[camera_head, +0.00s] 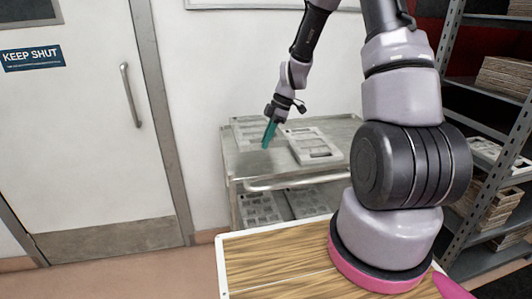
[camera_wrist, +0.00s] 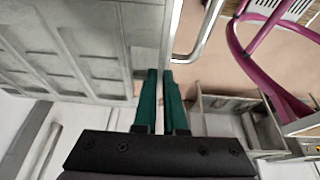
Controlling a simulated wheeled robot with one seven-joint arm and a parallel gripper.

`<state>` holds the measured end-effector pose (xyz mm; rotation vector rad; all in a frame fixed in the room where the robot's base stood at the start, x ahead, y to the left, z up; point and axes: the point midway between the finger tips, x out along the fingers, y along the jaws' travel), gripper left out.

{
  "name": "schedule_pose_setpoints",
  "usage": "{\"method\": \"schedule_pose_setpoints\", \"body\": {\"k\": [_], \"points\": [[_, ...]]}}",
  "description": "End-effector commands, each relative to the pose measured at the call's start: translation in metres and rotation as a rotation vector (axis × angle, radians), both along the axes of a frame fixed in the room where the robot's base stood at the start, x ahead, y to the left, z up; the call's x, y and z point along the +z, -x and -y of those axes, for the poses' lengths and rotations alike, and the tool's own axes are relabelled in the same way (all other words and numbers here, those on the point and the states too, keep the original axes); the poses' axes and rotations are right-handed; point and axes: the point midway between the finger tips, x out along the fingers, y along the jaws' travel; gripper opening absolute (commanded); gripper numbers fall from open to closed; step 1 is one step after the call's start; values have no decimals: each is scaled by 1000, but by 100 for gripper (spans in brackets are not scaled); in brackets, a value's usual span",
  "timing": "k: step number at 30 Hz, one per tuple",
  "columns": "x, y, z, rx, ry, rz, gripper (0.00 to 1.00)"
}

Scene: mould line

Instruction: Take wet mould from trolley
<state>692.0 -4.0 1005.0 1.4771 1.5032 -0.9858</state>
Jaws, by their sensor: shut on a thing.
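Two pale grey moulds with recessed pockets are on the top of the metal trolley (camera_head: 350,132). The left mould (camera_head: 246,124) is beside the wall and partly hidden by my gripper (camera_head: 268,135). The right mould (camera_head: 313,146) lies flat, apart from my gripper. My gripper points down with its green fingers close together at the left mould's right side. In the wrist view the fingers (camera_wrist: 164,100) are nearly closed beside a large grey ribbed panel (camera_wrist: 75,45), which looks like the mould. The exact contact is hard to see. I cannot tell which mould is wet.
More moulds (camera_head: 262,208) lie on the trolley's lower shelf. The trolley's handle rail (camera_head: 295,180) runs along its front. A closed white door (camera_head: 85,130) is at the left. A metal rack (camera_head: 480,150) with stacked goods stands at the right. A wooden top (camera_head: 275,262) is in front.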

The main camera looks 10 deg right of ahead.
Motion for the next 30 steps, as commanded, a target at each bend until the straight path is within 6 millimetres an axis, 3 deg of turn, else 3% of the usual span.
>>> {"method": "schedule_pose_setpoints", "body": {"k": [16,26,30], "points": [[48,-1,0,0,1,2,0],[50,0,0,-3,0,0,0],[42,-3,3,-102,1,-1,0]]}}
